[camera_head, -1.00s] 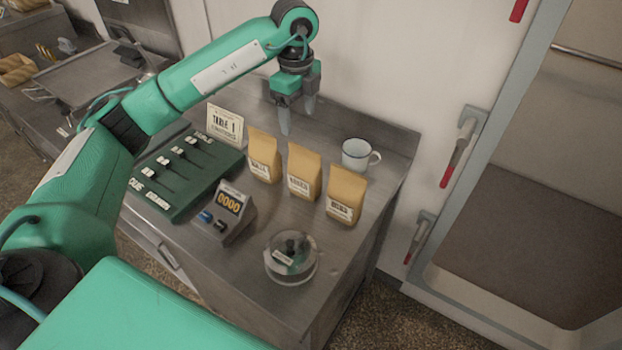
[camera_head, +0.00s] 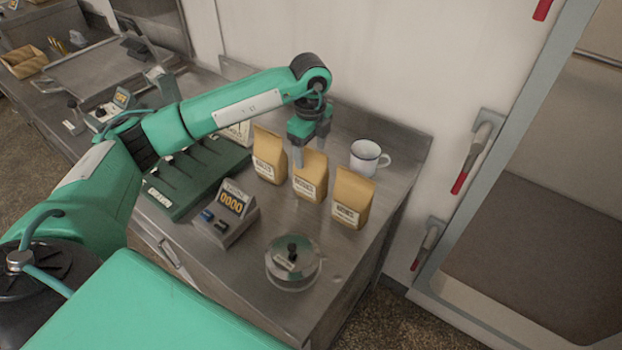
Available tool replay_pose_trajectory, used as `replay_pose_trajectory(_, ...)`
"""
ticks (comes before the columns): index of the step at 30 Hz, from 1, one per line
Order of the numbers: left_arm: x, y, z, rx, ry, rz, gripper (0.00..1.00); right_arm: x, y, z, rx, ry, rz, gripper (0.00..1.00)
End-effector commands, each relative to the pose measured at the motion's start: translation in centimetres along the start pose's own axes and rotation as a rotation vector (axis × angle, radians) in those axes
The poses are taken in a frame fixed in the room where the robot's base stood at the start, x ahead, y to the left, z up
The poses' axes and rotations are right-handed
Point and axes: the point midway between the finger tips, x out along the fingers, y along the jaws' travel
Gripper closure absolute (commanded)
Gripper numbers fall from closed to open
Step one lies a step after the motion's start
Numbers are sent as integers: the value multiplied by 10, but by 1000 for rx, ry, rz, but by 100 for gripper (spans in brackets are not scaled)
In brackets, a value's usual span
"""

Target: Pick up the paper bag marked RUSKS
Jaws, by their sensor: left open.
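Three tan paper bags with pale labels stand upright in a row on the steel counter: a left bag (camera_head: 269,158), a middle bag (camera_head: 310,178) and a right bag (camera_head: 352,200). The lettering is blurred; the middle label may read RUSKS, but I cannot be sure. My left gripper (camera_head: 311,147) is open and points down at the top of the middle bag, with one finger showing between the left and middle bags. I cannot tell whether it touches a bag. Nothing is held in it. My right gripper is not in view.
A white mug (camera_head: 365,158) stands behind the right bag. A scale with a digital display (camera_head: 229,210), a round lidded dish (camera_head: 292,262) and a green switch panel (camera_head: 180,190) are in front and left. A table sign is partly hidden behind my arm. Bare counter lies right of the dish.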

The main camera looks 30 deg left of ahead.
Motion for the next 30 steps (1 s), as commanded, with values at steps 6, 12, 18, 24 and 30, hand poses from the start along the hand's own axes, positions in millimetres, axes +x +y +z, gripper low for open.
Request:
replay_pose_trajectory(6, 20, -1, -2, 0, 0, 4, 30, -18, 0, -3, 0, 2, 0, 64)
replay_pose_trajectory(12, 47, -2, -2, 0, 0, 2, 30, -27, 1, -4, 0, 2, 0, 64)
replay_pose_trajectory(18, 53, -3, -2, 0, 0, -1, 30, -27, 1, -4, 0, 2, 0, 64)
replay_pose_trajectory(24, 52, -3, -2, 0, 0, -1, 52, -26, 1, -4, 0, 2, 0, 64)
replay_pose_trajectory(30, 52, -3, -2, 0, 0, -1, 91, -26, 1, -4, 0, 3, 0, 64)
